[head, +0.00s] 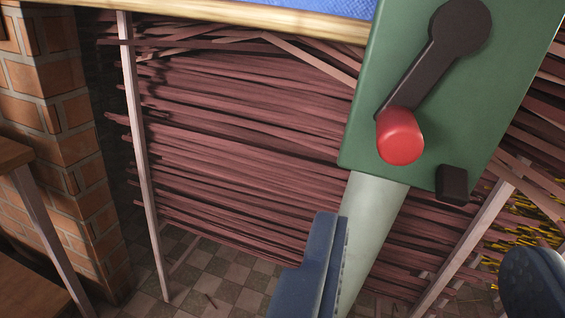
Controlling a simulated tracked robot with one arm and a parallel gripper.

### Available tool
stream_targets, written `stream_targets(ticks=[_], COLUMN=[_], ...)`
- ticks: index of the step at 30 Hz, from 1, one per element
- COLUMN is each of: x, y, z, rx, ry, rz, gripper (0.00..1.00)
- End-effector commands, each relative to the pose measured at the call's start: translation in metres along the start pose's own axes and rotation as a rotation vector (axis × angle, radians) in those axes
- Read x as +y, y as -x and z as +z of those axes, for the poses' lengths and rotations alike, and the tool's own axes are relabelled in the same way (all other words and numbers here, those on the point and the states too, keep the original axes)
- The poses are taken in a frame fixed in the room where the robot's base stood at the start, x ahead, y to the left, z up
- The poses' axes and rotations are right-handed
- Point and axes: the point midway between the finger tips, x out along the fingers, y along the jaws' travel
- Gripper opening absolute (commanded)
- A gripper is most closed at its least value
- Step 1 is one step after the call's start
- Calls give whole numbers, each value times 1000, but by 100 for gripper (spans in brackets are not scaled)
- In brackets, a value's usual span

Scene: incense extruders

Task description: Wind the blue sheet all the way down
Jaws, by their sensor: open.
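A strip of the blue sheet (322,7) shows at the top edge, above a pale wooden beam (215,15); the rest of it is out of frame. A green box (490,105) at the upper right carries a dark crank arm (425,72). The crank points down and to the left from its hub and ends in a red knob (401,137). My gripper (428,238) is open, with one blue finger at the lower middle and the other at the right edge. Nothing is held. The red knob appears above the gap between the fingers, apart from both.
A pale post (372,225) runs down below the green box, with a small dark block (452,184) at the box's lower edge. Stacked reddish-brown sticks (230,140) fill the background. A brick pillar (75,130) and wooden furniture (35,205) stand left.

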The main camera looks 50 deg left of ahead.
Motion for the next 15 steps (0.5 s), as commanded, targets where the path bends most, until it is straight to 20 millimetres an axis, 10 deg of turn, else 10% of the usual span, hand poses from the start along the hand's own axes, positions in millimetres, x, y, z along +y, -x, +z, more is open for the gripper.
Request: stream_targets(ticks=[15], x=[-4], y=[-47], z=[3], rx=[2], ry=[-5], rz=[-9], gripper=[45])
